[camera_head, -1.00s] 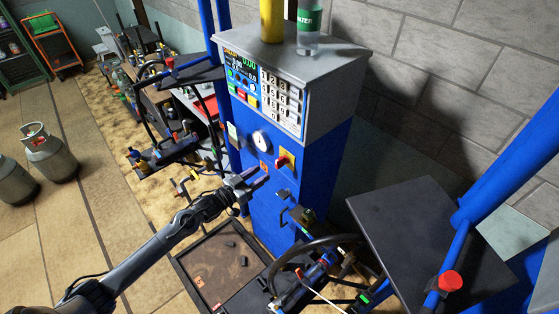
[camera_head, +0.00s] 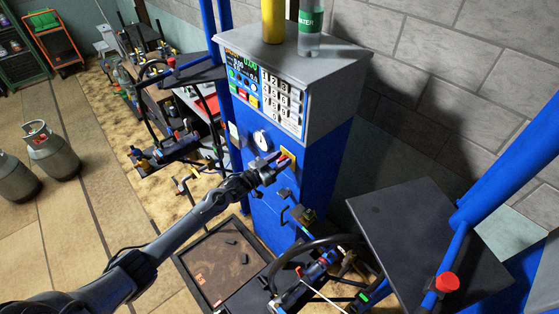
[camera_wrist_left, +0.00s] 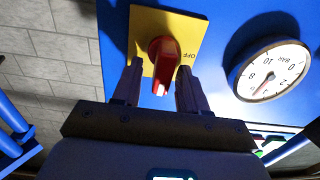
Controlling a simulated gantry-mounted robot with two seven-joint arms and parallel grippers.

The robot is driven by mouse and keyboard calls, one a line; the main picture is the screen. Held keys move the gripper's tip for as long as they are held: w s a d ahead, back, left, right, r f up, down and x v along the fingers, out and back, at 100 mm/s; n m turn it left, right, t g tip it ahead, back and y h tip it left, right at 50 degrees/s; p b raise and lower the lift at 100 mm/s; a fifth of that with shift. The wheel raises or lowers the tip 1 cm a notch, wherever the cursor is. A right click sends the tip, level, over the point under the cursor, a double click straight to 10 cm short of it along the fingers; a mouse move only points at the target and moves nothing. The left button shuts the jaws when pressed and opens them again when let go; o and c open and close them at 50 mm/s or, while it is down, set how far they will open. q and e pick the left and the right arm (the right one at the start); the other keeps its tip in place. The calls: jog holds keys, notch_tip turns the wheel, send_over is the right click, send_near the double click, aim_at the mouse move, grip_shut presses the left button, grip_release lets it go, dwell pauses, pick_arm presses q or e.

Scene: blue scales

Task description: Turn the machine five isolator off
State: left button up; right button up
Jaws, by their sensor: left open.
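The isolator is a red knob (camera_wrist_left: 164,62) on a yellow plate (camera_wrist_left: 191,31) on the blue machine's front. In the left wrist view, the word OFF appears upside down on the plate, to the knob's right. My left gripper (camera_wrist_left: 159,70) is open, with one finger on each side of the knob's handle. I cannot tell whether the fingers touch it. In the head view my left gripper (camera_head: 275,162) is at the yellow plate (camera_head: 289,154) and hides most of the knob. My right gripper is not in view.
A round pressure gauge (camera_wrist_left: 272,70) is beside the plate. A keypad panel (camera_head: 281,98) is above, and a bottle (camera_head: 310,28) and yellow cylinder (camera_head: 273,20) stand on top. A steering wheel (camera_head: 310,262) and dark platform (camera_head: 425,235) are at lower right.

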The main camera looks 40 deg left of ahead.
pick_arm(q)
jog(key=shift+c, duration=0.4)
grip_shut()
jog(key=shift+n, duration=0.4)
jog(key=n, duration=0.1)
jog(key=n+p, duration=0.1)
jog(key=n, duration=0.1)
jog(key=shift+a+n, duration=0.3)
jog(key=shift+a, duration=0.05)
jog(key=n, duration=0.3)
jog(key=shift+w+a+f+n+p, duration=0.1)
jog(key=shift+a+n+p, duration=0.2)
jog(key=shift+p, duration=0.1)
jog(key=n, duration=0.2)
jog(key=n+p, duration=0.1)
jog(key=n, duration=0.2)
jog(key=shift+a+f, duration=0.15)
jog(key=shift+f, duration=0.25)
jog(key=shift+a+f+n+p, duration=0.1)
jog(key=shift+f+n+p, duration=0.15)
jog(key=shift+n, duration=1)
jog(key=shift+f+n+p, duration=0.15)
jog(key=shift+n+p, duration=0.1)
jog(key=shift+n, duration=1)
